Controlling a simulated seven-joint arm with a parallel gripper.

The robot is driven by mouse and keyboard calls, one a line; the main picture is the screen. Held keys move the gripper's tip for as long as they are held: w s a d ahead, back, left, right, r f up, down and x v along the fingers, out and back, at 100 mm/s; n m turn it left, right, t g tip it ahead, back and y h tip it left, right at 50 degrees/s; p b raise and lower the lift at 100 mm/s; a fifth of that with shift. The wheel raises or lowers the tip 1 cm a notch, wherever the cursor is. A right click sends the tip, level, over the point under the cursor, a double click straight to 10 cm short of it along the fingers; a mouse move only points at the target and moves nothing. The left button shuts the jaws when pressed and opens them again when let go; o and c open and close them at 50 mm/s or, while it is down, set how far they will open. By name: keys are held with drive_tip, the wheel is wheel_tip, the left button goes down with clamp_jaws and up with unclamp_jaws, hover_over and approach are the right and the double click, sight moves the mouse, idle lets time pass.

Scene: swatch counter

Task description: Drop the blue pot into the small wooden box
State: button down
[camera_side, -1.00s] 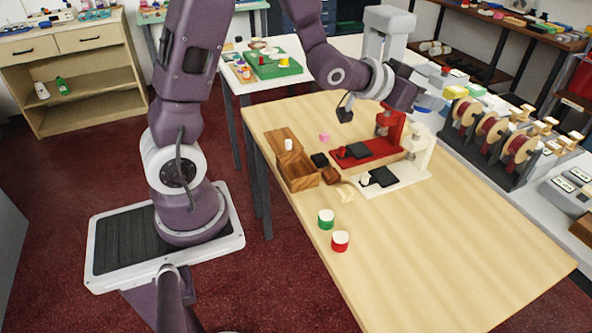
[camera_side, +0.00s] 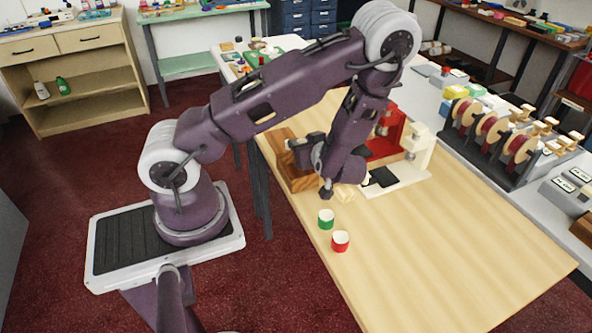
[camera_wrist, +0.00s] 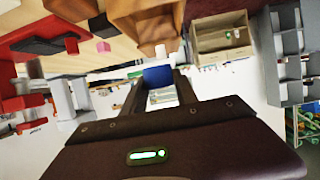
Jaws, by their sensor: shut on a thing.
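My gripper (camera_wrist: 159,84) is shut on the blue pot (camera_wrist: 158,74), which shows between the two fingers in the wrist view. In the side view my gripper (camera_side: 299,151) is turned sideways, pointing left, close above the small wooden box (camera_side: 299,182). The blue pot cannot be made out there. The box is partly hidden by my arm. In the wrist view the wooden box (camera_wrist: 143,14) lies beyond the pot, with a small white piece (camera_wrist: 160,50) near it. The pot appears apart from the box.
A green pot (camera_side: 326,219) and a red pot (camera_side: 340,241) stand on the table in front of my arm. A red press (camera_side: 388,140) and a cream press (camera_side: 410,172) stand to the right, partly hidden. The table's right front is clear.

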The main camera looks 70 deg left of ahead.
drive_tip(key=shift+s+f, duration=0.2)
drive_tip(key=shift+s, duration=0.15)
drive_tip(key=shift+f, duration=2.75)
drive_tip(key=c, duration=0.9)
unclamp_jaws()
drive_tip(key=v, duration=0.7)
drive_tip(key=shift+w+r, duration=0.1)
